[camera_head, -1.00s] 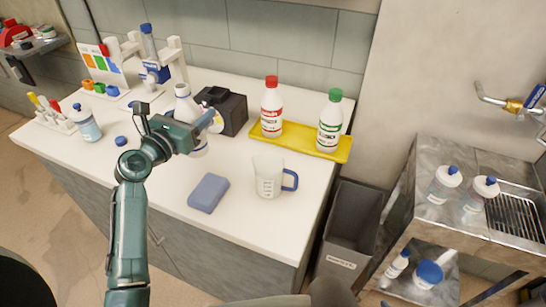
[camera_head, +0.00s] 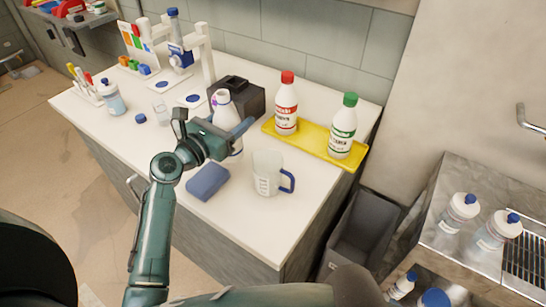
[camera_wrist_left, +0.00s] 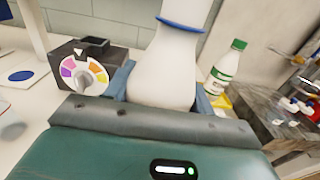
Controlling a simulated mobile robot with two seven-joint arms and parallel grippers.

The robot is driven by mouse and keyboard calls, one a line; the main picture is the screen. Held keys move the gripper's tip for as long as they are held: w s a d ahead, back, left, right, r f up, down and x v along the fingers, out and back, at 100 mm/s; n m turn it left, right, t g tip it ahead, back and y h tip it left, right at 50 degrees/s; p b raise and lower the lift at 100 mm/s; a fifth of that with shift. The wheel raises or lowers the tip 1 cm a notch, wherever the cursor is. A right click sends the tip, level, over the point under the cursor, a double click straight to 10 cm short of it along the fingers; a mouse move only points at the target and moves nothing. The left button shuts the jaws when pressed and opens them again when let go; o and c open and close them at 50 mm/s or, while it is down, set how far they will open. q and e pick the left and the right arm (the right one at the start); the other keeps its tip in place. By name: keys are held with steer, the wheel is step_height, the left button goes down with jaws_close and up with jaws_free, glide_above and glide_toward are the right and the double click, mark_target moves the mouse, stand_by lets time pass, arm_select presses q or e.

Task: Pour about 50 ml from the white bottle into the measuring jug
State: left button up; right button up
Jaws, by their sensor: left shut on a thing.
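The white bottle (camera_head: 222,107) stands out above my left gripper (camera_head: 236,134), which is shut on it. In the left wrist view the white bottle (camera_wrist_left: 168,65) sits between the two blue fingers, with a blue ring at its neck; its top is cut off there. It looks close to upright. The measuring jug (camera_head: 267,176), clear with a blue handle, stands on the white counter to the right of and nearer than the gripper. The bottle and jug are apart. No liquid level can be made out in the jug. My right gripper is not in view.
A blue sponge (camera_head: 207,181) lies left of the jug. A dark box with a dial (camera_wrist_left: 88,68) stands behind the bottle. A yellow tray (camera_head: 308,145) holds a red-capped bottle (camera_head: 286,104) and a green-capped bottle (camera_head: 342,127). A grey bin (camera_head: 362,234) stands beside the counter.

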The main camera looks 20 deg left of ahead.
arm_select(q)
steer(key=shift+s+d+f, duration=0.1)
steer(key=shift+d, duration=0.4)
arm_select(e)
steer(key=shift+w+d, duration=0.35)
arm_select(q)
steer(key=shift+m, duration=0.4)
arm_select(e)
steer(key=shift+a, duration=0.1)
